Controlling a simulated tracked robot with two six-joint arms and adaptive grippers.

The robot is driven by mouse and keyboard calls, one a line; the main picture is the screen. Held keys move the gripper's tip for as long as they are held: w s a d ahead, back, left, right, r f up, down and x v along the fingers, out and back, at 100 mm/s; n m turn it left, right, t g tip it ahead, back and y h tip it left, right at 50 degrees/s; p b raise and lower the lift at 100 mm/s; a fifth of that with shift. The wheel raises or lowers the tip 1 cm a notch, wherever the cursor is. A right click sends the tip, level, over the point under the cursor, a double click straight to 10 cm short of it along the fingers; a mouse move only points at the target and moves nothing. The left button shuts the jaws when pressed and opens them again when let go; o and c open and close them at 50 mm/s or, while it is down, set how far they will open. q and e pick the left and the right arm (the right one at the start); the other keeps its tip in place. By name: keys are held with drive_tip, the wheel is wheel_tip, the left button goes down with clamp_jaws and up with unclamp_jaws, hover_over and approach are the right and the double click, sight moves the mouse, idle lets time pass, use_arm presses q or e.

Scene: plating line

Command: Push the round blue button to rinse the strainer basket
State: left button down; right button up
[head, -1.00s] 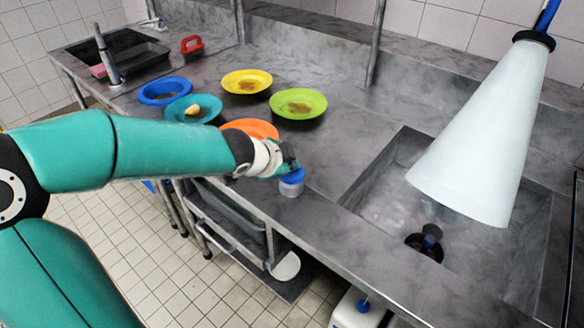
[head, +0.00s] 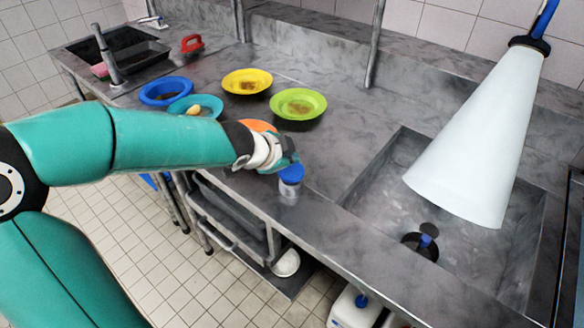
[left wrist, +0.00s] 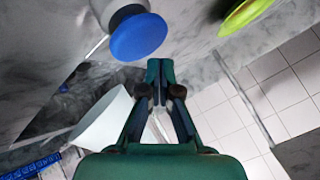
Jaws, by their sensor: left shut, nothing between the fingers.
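The round blue button (head: 291,174) caps a short pale post near the front edge of the steel counter. My left gripper (head: 291,159) is shut and empty, close above and behind the button; I cannot tell whether they touch in the head view. In the left wrist view the button (left wrist: 138,37) lies just beside the shut fingertips (left wrist: 160,68), with a small apparent gap. A pale cone (head: 478,135) spreads from a black nozzle down towards the sink. My right gripper is out of view.
Yellow (head: 237,75), green (head: 318,101) and blue (head: 150,97) plates stand behind my arm. Teal (head: 212,101) and orange (head: 258,125) plates are partly hidden by it. A white jug (head: 350,312) stands below the counter. The counter between button and sink is clear.

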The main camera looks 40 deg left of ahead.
sight(290, 172)
use_arm(q)
drive_tip(key=shift+r+p, duration=1.95)
drive_tip(key=shift+r, duration=0.4)
drive_tip(key=shift+f, duration=0.1)
